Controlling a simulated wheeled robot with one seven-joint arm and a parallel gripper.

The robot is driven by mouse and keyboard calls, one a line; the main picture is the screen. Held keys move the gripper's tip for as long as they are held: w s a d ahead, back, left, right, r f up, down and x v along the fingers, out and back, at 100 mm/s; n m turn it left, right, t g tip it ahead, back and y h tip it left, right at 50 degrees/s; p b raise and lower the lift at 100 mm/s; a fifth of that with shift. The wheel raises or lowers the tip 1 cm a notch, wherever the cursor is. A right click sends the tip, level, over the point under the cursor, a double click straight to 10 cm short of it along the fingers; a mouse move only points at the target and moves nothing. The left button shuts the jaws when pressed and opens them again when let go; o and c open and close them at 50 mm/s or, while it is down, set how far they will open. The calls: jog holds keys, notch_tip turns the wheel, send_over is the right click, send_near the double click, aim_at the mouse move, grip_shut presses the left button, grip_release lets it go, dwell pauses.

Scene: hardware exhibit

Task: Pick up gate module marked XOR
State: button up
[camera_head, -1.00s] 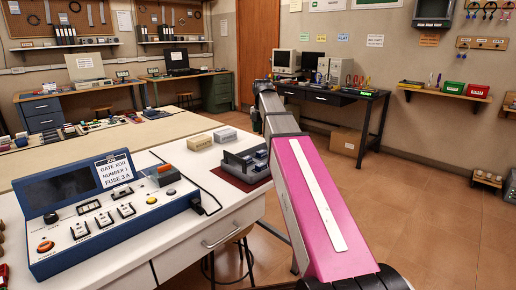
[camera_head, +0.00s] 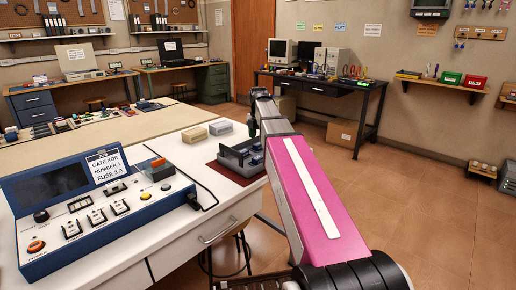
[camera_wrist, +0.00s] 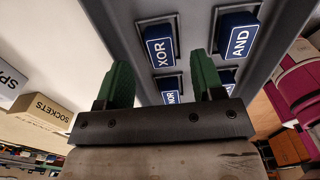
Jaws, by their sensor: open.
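The blue gate module marked XOR (camera_wrist: 160,50) sits in a socket of the grey tray (camera_wrist: 185,12) in the wrist view. The blue AND module (camera_wrist: 238,42) is to its right. Two more blue modules show partly below them, behind my gripper; one label is only partly readable. My gripper (camera_wrist: 160,76) is open, with green fingers apart and nothing between them. The XOR module appears between the fingers' lines, just beyond the tips. In the head view my gripper (camera_head: 252,128) hangs over the tray at the bench's right end; the labels there cannot be read.
A blue console (camera_head: 105,215) with a card reading "GATE XOR NUMBER 1 FUSE 3 A" stands on the white bench. A tan box (camera_head: 194,134) and a grey box (camera_head: 220,127) sit behind the tray. The wrist view shows a box marked SOCKETS (camera_wrist: 40,108). Open floor lies to the right.

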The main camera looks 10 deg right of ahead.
aim_at(259, 144)
notch_tip(259, 144, down, 3)
jog(key=shift+f, duration=0.2)
jog(key=shift+c, duration=0.3)
jog(key=c, duration=0.9)
jog(key=shift+c, duration=0.2)
jog(key=shift+r, duration=0.2)
